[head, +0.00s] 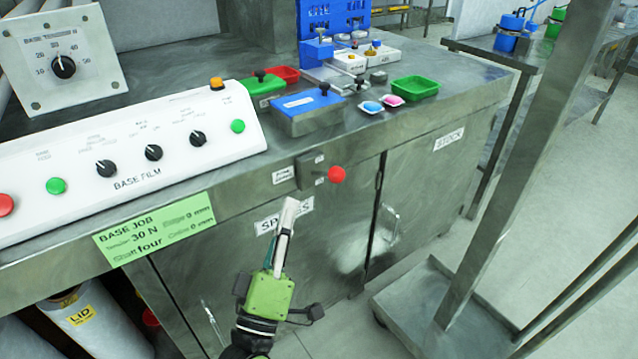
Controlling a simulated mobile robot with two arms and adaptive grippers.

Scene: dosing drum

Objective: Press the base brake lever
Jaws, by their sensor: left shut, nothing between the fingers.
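The base brake lever (336,174) has a red ball knob and sticks out to the right from a dark metal plate on the front edge of the steel bench. Small labels sit beside and on the plate; their print is too small to read surely. My left gripper (289,208) is green with pale fingers, shut and empty. Its fingers point up in the picture, below and left of the red knob, with a visible gap between them. My right gripper is out of view.
The white BASE FILM panel (130,155) with knobs and buttons stands on the bench at left. A green job card (155,228) hangs on the bench edge. Blue, green and red containers stand farther back. A steel post on a wheeled base (440,305) stands at right.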

